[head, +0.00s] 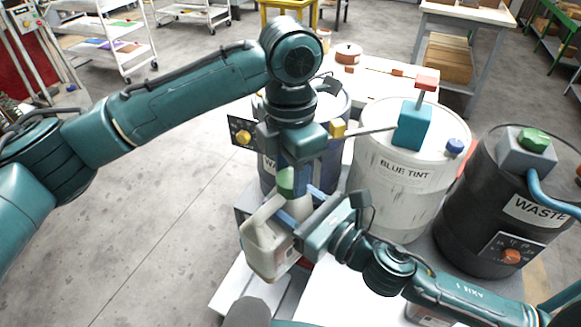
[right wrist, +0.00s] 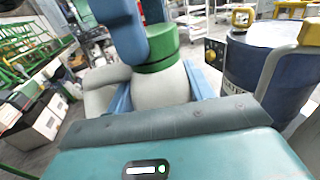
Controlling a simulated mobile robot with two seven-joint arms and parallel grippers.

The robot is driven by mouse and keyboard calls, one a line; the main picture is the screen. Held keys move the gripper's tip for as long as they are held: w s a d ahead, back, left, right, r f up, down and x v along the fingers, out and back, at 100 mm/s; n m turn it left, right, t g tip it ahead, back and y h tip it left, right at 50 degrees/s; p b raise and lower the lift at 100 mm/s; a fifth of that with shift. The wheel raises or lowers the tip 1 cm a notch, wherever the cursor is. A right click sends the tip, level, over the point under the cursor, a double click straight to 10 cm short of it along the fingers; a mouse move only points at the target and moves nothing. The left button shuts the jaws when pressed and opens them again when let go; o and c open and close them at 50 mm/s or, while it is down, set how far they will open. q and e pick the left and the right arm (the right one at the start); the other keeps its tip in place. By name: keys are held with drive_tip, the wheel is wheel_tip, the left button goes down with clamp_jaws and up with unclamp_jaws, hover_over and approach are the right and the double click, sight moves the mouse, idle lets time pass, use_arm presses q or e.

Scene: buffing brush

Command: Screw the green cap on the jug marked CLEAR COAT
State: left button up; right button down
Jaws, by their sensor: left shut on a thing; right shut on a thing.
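The pale jug (head: 262,250) is held in the air, slightly tilted, in front of the drums; its label is not readable. My right gripper (head: 300,210) is shut on the jug just below its neck; the jug's shoulder shows between its blue fingers in the right wrist view (right wrist: 160,88). The green cap (head: 286,184) is at the mouth of the jug. In the right wrist view the cap (right wrist: 158,52) sits over the neck; I cannot tell whether its threads are engaged. My left gripper (head: 291,172) points down from above and is shut on the cap.
A white BLUE TINT drum (head: 370,205) with a teal block and blue cap stands behind right. A black WASTE drum (head: 465,225) with a hose is at far right. A dark blue drum (right wrist: 265,75) stands close behind the grippers. The floor at left is clear.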

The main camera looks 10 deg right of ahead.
use_arm(q)
drive_tip(key=o, duration=1)
wheel_tip(320, 180, up, 12)
drive_tip(key=shift+r, duration=0.1)
idle(0.5)
